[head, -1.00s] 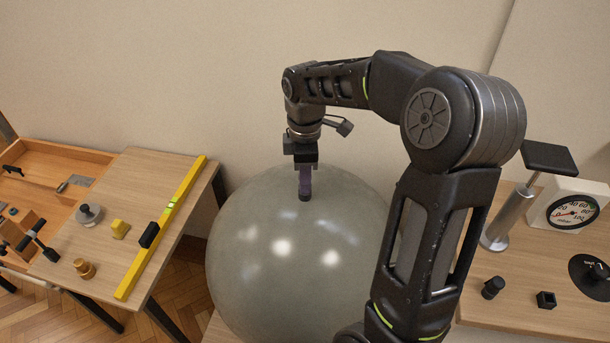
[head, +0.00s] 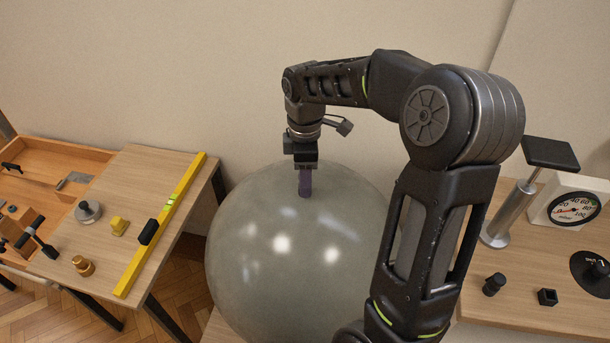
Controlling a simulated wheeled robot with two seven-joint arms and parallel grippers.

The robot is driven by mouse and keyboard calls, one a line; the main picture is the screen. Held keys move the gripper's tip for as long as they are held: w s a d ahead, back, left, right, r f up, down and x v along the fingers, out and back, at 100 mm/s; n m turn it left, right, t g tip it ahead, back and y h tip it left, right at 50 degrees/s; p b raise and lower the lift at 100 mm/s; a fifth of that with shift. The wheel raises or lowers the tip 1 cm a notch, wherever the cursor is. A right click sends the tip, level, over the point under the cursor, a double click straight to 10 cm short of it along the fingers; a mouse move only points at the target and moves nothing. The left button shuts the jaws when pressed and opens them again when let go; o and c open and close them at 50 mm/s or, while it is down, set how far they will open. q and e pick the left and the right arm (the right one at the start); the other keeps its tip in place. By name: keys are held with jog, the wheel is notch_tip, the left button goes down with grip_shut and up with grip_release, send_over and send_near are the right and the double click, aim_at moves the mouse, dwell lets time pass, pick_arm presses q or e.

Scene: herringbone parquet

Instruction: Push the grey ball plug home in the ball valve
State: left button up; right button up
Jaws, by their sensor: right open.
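A large glossy grey ball (head: 262,270) stands in the middle of the head view. My right gripper (head: 305,194) points down at the upper part of the ball, its narrow purple-grey fingers seen almost edge-on. Their tips are at or very close to the ball's surface; I cannot tell whether they touch. The gripper is open. I cannot make out the grey plug or the valve; the fingers cover that spot on the ball. My left gripper is not in view.
The right table (head: 520,315) holds a pump (head: 512,212), a gauge (head: 574,209) and small black parts (head: 493,285). My right arm hides the ball's right side.

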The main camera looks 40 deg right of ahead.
notch_tip(320, 180, up, 8)
jog(key=shift+f, duration=0.1)
dwell(0.4)
dwell(0.8)
